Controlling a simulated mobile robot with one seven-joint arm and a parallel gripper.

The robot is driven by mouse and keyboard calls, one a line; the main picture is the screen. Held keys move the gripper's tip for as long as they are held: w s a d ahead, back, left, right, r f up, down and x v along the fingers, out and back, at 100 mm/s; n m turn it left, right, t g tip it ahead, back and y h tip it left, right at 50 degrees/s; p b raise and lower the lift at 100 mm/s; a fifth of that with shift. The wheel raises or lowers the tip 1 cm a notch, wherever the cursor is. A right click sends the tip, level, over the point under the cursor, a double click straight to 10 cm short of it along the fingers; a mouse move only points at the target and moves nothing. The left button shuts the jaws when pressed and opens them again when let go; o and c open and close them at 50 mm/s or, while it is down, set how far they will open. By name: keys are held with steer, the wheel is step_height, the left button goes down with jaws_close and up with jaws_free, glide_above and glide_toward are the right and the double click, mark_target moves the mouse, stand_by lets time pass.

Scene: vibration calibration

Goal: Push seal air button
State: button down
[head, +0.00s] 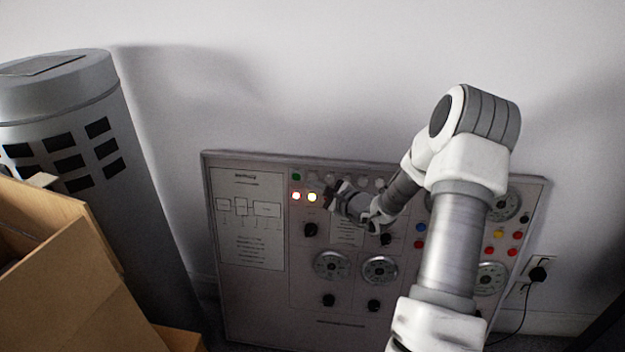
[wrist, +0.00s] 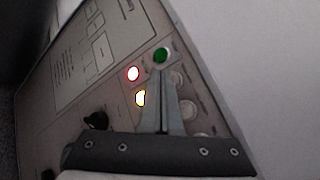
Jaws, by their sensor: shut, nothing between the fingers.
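A grey control panel (head: 250,300) leans against the wall, and its labels are too small to read, so I cannot tell which button is seal air. At its upper left are a green button (head: 296,176), a lit red button (head: 296,196) and a lit yellow one (head: 312,197). The wrist view shows the green button (wrist: 160,55), the red (wrist: 133,73) and the yellow (wrist: 141,98), partly covered by a finger. My gripper (head: 331,192) is shut and empty, right of the lit buttons. In the wrist view its fingertips (wrist: 161,73) appear just below the green button; contact is unclear.
Pale round buttons (head: 362,181) run along the panel's top row. Black knobs (head: 310,230) and dials (head: 332,265) sit lower. A grey cylinder (head: 150,200) and cardboard box (head: 60,270) stand at left. A plug (head: 538,273) with a cable is at right.

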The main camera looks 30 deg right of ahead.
steer(key=shift+w, duration=0.1)
steer(key=shift+w+d+f, duration=0.1)
steer(key=shift+w+d, duration=0.1)
steer(key=shift+w, duration=0.1)
steer(key=shift+w+d+f+b, duration=0.1)
steer(key=shift+w+d+b, duration=0.2)
steer(key=shift+b, duration=0.15)
stand_by(0.7)
steer(key=shift+a, duration=0.1)
steer(key=shift+s+a, duration=0.4)
steer(key=shift+s, duration=0.3)
steer(key=s+a, duration=0.1)
steer(key=s, duration=0.1)
steer(key=s+a+r, duration=0.1)
steer(key=s, duration=0.1)
steer(key=shift+a+r+b, duration=0.15)
steer(key=shift+a+b, duration=0.2)
steer(key=shift+a, duration=0.05)
stand_by(0.7)
